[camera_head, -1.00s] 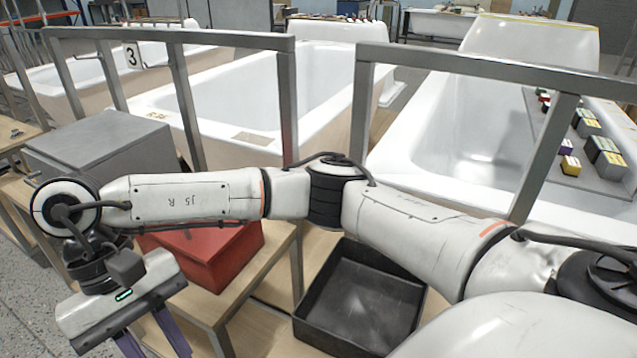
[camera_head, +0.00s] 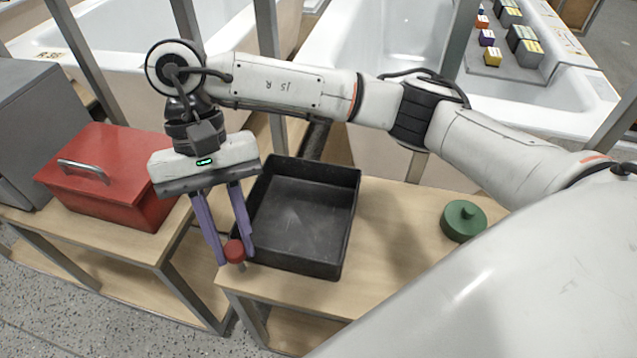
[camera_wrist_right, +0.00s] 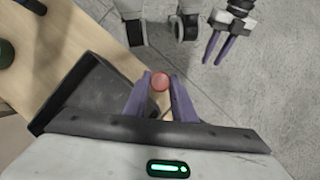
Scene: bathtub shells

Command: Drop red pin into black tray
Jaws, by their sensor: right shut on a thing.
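My right gripper (camera_head: 231,257) is shut on the red pin (camera_head: 235,251), whose round red head shows between the purple fingertips with a short grey shank below. In the head view they are just left of the black tray's near left corner. The black tray (camera_head: 305,215) is square, open and empty, on a wooden table. In the right wrist view the pin (camera_wrist_right: 160,82) is between the fingers (camera_wrist_right: 159,84), and the tray (camera_wrist_right: 95,95) lies to the left. My left gripper (camera_wrist_right: 217,47) shows at the upper right of the wrist view, its fingers apart and empty.
A red toolbox (camera_head: 115,180) with a metal handle stands on a separate wooden table at left, beside a grey box (camera_head: 35,125). A green round lidded object (camera_head: 463,220) sits right of the tray. Metal frame posts and white bathtubs stand behind.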

